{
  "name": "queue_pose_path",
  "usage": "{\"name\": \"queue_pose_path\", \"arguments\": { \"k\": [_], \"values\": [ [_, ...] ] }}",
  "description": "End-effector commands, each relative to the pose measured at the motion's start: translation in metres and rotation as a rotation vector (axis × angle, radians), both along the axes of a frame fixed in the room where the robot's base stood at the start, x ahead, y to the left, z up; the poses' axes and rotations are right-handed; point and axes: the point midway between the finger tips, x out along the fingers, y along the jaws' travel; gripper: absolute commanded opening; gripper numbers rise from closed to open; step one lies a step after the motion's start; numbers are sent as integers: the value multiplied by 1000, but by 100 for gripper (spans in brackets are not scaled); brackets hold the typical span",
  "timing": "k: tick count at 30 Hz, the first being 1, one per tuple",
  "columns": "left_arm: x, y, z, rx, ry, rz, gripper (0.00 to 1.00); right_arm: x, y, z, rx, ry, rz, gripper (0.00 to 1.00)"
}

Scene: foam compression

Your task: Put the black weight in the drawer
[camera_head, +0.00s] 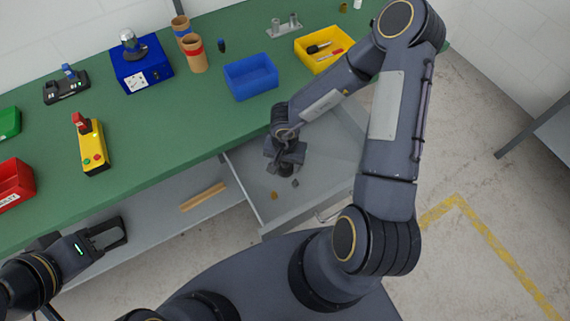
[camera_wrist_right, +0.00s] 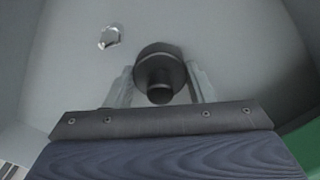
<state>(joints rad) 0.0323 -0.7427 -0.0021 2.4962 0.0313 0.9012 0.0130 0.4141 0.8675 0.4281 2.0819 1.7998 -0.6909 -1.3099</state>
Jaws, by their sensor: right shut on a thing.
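The black weight (camera_wrist_right: 159,68) is a dark round piece with a narrower knob, between the two fingers of my right gripper (camera_wrist_right: 161,88) in the right wrist view. My right gripper (camera_head: 284,166) is shut on it, over the inside of the open grey drawer (camera_head: 320,178). In the head view the weight is hard to tell from the dark gripper. I cannot tell whether the weight touches the drawer floor. My left gripper (camera_head: 108,236) is open and empty, in front of the bench at the lower left.
The drawer holds a small brass piece (camera_head: 274,196) and a small grey piece (camera_head: 295,183). The green bench (camera_head: 160,120) carries a blue bin (camera_head: 250,77), a yellow bin (camera_head: 322,48), a yellow control box (camera_head: 92,148) and a red bin (camera_head: 14,184). A wooden strip (camera_head: 203,197) lies on the lower shelf.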

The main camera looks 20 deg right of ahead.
Motion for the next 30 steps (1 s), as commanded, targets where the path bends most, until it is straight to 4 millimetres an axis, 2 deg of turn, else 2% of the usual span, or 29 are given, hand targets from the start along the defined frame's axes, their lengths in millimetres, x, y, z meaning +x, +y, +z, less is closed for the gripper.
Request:
{"name": "queue_pose_path", "arguments": {
  "k": [2, 12, 13, 17, 18, 26, 30],
  "values": [
    [0, 0, -2, 0, 0, 0, 36, 1, 1, -6, 1, -2, 2, 6],
    [0, 0, -1, 0, 0, 0, 36, 0, 1, -8, 1, -2, 1, 6],
    [0, 0, -1, 0, 0, 0, 36, 0, 0, -9, 0, -1, 0, 50],
    [0, 0, -1, 0, 0, 0, 36, 0, 0, -8, 1, -2, 0, 67],
    [0, 0, -1, 0, 0, 0, 36, 0, 0, -8, 0, -1, 0, 71],
    [0, 0, -1, 0, 0, 0, 36, 0, 0, -8, 1, -2, 0, 71],
    [0, 0, 2, 0, 0, 0, 36, 1, 0, 4, -1, -4, 0, 71]
  ]
}}
